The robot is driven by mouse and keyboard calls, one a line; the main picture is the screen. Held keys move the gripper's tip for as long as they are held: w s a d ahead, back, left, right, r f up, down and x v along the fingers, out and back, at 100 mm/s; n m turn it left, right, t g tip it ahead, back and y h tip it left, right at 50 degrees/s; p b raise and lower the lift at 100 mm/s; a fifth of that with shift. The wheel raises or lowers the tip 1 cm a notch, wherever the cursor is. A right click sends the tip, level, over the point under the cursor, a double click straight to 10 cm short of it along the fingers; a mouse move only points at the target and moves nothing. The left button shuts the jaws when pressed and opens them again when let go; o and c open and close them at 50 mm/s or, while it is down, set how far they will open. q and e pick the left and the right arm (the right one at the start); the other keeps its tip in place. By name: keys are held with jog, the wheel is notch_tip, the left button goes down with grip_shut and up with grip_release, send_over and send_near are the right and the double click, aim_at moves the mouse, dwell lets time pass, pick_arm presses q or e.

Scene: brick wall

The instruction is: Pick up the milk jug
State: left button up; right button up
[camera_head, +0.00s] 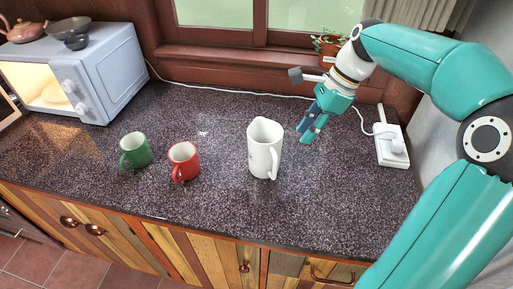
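A white milk jug (264,149) stands upright on the dark speckled counter, right of the middle in the head view. Its handle faces the front right. My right gripper (306,133) is to the right of the jug and a little above the counter, pointing down and left. It does not touch the jug, and a gap shows between them. Its fingers look slightly apart, with nothing seen between them. My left gripper is not in view.
A red mug (184,162) and a green mug (135,150) stand left of the jug. A microwave (80,72) with dishes on top fills the back left. A potted plant (328,46) is on the sill behind my arm. A white power strip (391,146) lies at right.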

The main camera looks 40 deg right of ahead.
send_near(274, 178)
notch_tip(274, 178, down, 3)
jog(key=w, duration=0.2)
jog(key=shift+s+a+p+x, duration=0.1)
jog(key=shift+a+p+x, duration=0.2)
jog(key=shift+x, duration=1)
jog(key=shift+s+a+p+x, duration=0.15)
jog(key=shift+a+x, duration=0.1)
jog(key=shift+x, duration=1.05)
jog(key=shift+r, duration=0.2)
grip_shut()
